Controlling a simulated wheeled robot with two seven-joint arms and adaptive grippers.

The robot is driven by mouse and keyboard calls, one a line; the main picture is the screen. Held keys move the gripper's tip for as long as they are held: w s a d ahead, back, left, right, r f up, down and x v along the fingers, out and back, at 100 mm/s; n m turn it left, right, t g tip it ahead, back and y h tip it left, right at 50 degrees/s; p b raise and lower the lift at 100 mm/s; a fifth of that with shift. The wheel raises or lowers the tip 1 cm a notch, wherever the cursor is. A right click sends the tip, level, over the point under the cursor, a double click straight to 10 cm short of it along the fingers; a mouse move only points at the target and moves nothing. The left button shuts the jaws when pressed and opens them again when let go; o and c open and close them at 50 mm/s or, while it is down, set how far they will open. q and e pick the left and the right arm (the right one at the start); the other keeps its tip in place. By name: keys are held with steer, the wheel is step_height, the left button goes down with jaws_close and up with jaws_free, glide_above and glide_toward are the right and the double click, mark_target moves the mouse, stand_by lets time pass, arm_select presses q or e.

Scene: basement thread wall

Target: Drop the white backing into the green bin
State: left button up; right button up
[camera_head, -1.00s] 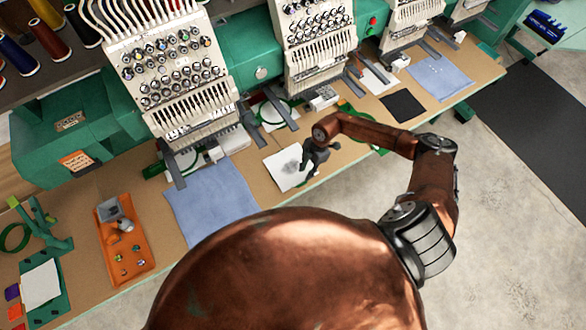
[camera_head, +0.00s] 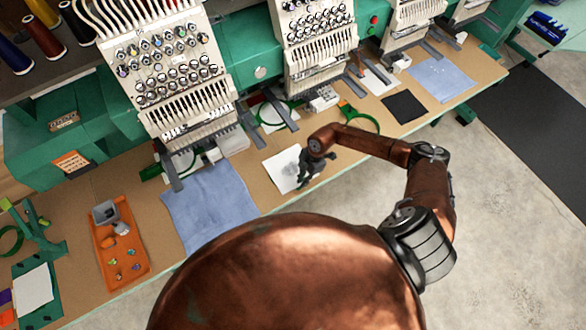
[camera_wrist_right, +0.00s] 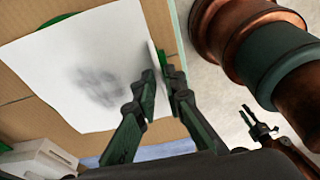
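The white backing (camera_head: 281,171) is a pale sheet lying on the brown worktop, with a dark smudge-like shadow on it. It fills the upper left of the right wrist view (camera_wrist_right: 70,60). My right gripper (camera_head: 305,178) is low at its right edge. In the wrist view its two dark green fingers (camera_wrist_right: 166,88) stand a narrow gap apart. A thin upright white strip shows between them, with a gap before the right finger. My left gripper (camera_wrist_right: 259,122) shows small at the wrist view's right, prongs apart, seemingly empty. I cannot make out a green bin.
Embroidery machines (camera_head: 180,75) line the back of the worktop. A blue cloth (camera_head: 208,203) and an orange tray (camera_head: 120,258) with small items lie left of the backing. A black square (camera_head: 404,107) and another blue cloth (camera_head: 442,78) lie right. Open floor is at front right.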

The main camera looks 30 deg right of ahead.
jaws_close()
steer(key=p+v, duration=0.2)
steer(key=a+p+v, duration=0.1)
steer(key=p+v, duration=0.2)
steer(key=shift+a+r, duration=0.1)
stand_by(0.3)
